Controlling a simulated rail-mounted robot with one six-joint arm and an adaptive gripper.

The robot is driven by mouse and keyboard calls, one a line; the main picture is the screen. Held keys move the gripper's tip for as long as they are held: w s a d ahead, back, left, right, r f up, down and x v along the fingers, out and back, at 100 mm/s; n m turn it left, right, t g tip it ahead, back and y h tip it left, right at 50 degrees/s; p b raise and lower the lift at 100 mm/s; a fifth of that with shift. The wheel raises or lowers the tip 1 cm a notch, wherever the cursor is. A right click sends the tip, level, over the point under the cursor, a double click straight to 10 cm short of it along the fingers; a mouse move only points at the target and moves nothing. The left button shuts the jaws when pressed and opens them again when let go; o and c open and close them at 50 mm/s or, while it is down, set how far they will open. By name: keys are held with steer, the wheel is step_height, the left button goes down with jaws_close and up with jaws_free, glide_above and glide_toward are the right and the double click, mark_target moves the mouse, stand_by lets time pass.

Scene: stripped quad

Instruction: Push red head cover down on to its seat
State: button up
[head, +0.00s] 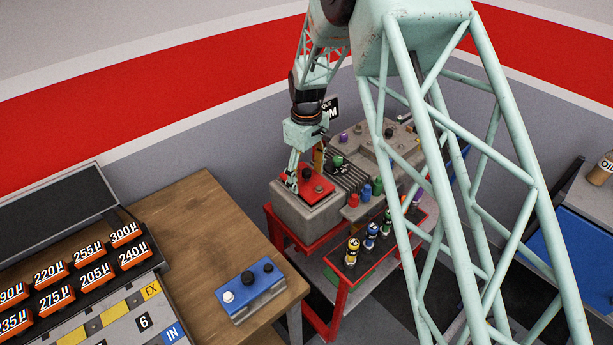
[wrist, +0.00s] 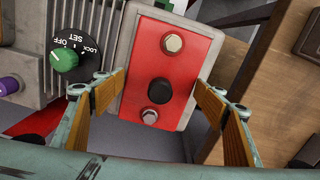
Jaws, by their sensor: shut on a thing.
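The red head cover (head: 318,188) sits at the near end of the grey engine block (head: 300,212) on the red cart. In the wrist view the cover (wrist: 146,62) is a red plate with a black knob in the middle and a bolt head at each end. My gripper (head: 305,172) is over the cover from above. In the wrist view its orange-padded fingers (wrist: 160,80) are shut on the cover, one on each long side. The seat under the cover is hidden, so I cannot tell whether there is a gap.
A green dial (wrist: 66,60) and grey fins lie beside the cover. Coloured canisters (head: 371,236) stand on the cart (head: 311,313). A wooden table (head: 188,222) with a blue button box (head: 251,291) is at the left. My lattice column blocks the right.

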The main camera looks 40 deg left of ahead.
mark_target(307, 170)
steer(key=shift+f+b, duration=0.4)
steer(key=shift+f, duration=0.4)
steer(key=o, duration=1.1)
steer(key=shift+o, duration=0.2)
steer(key=shift+r, duration=6)
